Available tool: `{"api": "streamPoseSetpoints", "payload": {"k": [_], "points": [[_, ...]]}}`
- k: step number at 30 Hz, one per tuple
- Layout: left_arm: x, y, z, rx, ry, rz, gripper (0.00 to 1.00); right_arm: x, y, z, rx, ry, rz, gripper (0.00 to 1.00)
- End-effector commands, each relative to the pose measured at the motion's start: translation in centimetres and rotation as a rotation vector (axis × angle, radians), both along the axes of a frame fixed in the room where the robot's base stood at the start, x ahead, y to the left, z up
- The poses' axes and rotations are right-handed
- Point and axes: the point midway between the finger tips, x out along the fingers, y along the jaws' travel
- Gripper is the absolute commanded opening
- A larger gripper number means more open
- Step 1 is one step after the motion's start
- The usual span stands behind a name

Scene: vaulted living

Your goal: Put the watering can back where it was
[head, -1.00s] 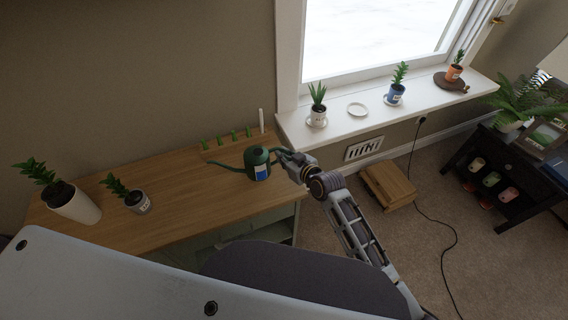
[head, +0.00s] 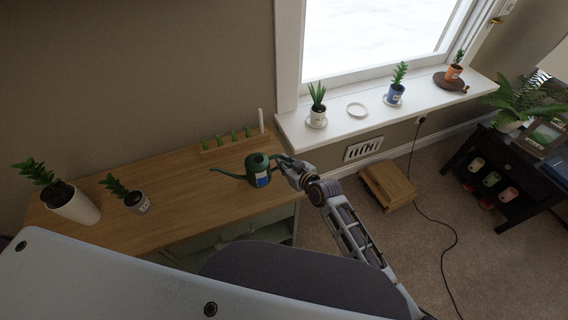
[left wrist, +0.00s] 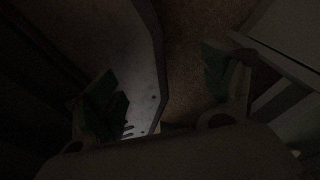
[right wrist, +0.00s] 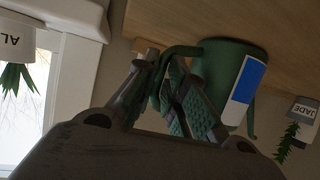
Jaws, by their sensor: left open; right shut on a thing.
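The dark green watering can (head: 257,172), with a blue and white label, is upright at the right end of the wooden cabinet top (head: 180,215). Its spout points left. My right gripper (head: 285,165) is at its right side, shut on the handle. The right wrist view shows the fingers (right wrist: 172,85) around the green handle (right wrist: 182,51), beside the can's body (right wrist: 212,68). I cannot tell whether the can's base touches the wood. My left gripper (left wrist: 160,95) shows only in its dark wrist view, with fingers apart and nothing visible between them.
A wooden rack with small green plants (head: 233,142) stands behind the can. Two potted plants (head: 75,203) (head: 137,201) stand at the left. The white windowsill (head: 330,128) holds several pots and an empty saucer (head: 357,109). The cabinet top between is clear.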

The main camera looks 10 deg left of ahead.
Motion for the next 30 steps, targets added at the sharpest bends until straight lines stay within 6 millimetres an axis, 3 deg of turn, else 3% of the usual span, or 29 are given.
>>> {"api": "streamPoseSetpoints", "payload": {"k": [6, 7, 12, 30], "points": [[0.0, 0.9, -0.2, 0.009, -0.001, -0.003, 0.83, 0.1, 0.1, -0.1, 0.004, -0.003, 0.0, 0.0], [0.1, 1.1, -0.1, 0.012, 0.0, -0.004, 0.83, 0.0, 0.0, -0.3, 0.0, 0.0, 0.0, 0.15], [0.1, 1.8, -0.1, 0.019, -0.001, -0.005, 0.83, 0.0, 0.0, -0.2, 0.0, 0.0, 0.0, 0.34], [0.1, 0.3, 0.0, 0.004, -0.001, -0.001, 0.83, -0.4, -0.5, 0.3, -0.001, -0.001, 0.0, 0.34]]}}
